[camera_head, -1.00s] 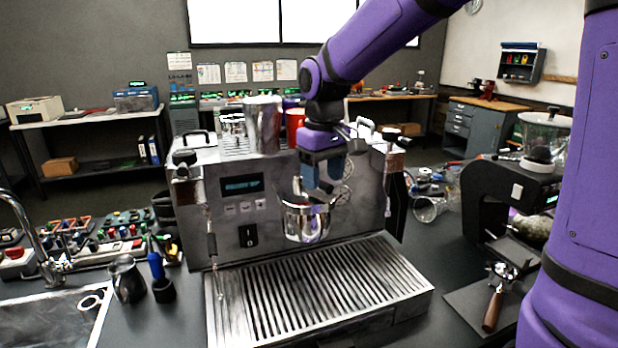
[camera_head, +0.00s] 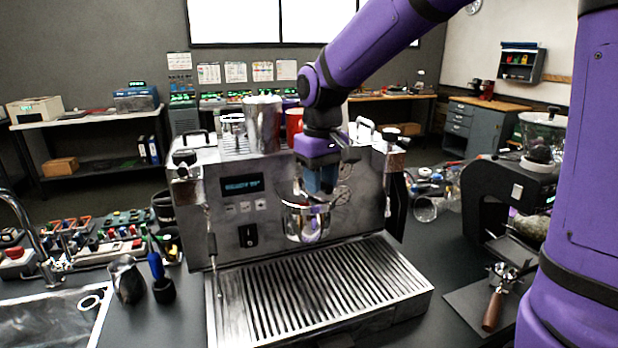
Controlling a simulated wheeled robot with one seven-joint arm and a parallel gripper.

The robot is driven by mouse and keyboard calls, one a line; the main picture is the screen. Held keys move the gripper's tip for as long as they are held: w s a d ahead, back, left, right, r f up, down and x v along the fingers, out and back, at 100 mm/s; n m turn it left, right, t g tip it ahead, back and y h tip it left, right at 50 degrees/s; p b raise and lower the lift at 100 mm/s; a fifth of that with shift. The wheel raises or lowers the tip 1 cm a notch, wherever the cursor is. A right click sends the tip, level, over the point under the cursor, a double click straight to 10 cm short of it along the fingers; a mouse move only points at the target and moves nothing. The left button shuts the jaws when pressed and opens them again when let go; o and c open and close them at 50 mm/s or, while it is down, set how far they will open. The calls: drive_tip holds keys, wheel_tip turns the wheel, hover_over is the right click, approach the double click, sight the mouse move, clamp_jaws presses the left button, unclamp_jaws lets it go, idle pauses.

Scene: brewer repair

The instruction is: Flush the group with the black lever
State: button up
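The silver espresso machine (camera_head: 200,235) stands on the dark counter with its lit display (camera_head: 242,186) facing me. The shiny chrome group (camera_head: 308,222) sticks out at the front above the drip tray (camera_head: 222,320). My gripper (camera_head: 318,188) points down at the top of the group, in front of the machine's face. Its fingers are small and partly lost against the chrome, so I cannot tell whether they are open, shut or touching. I cannot make out the black lever clearly; my gripper and wrist cover the area just above the group.
A steel pitcher (camera_head: 262,124) and a red cup (camera_head: 294,124) stand on top of the machine. A steam wand (camera_head: 212,245) hangs at its left front. A black grinder (camera_head: 490,195) and a portafilter (camera_head: 492,308) are at right. A small jug (camera_head: 127,280) stands at left.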

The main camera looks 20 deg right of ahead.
drive_tip(key=shift+s+a+m, duration=0.2)
drive_tip(key=shift+a+m, duration=1.05)
drive_tip(key=shift+m, duration=0.55)
drive_tip(key=shift+w+a+m, duration=0.2)
drive_tip(key=shift+a+m, duration=0.8)
drive_tip(key=shift+m, duration=0.6)
idle(0.4)
drive_tip(key=shift+s+d+n, duration=0.1)
drive_tip(key=shift+d+n, duration=0.65)
drive_tip(key=shift+n, duration=0.35)
drive_tip(key=shift+s+d+n, duration=0.1)
drive_tip(key=shift+d+n, duration=0.65)
drive_tip(key=shift+n, duration=0.35)
drive_tip(key=shift+w+d+n, duration=0.2)
drive_tip(key=shift+d+n, duration=0.85)
drive_tip(key=shift+n, duration=0.55)
drive_tip(key=o, duration=0.4)
drive_tip(key=shift+r, duration=3.5)
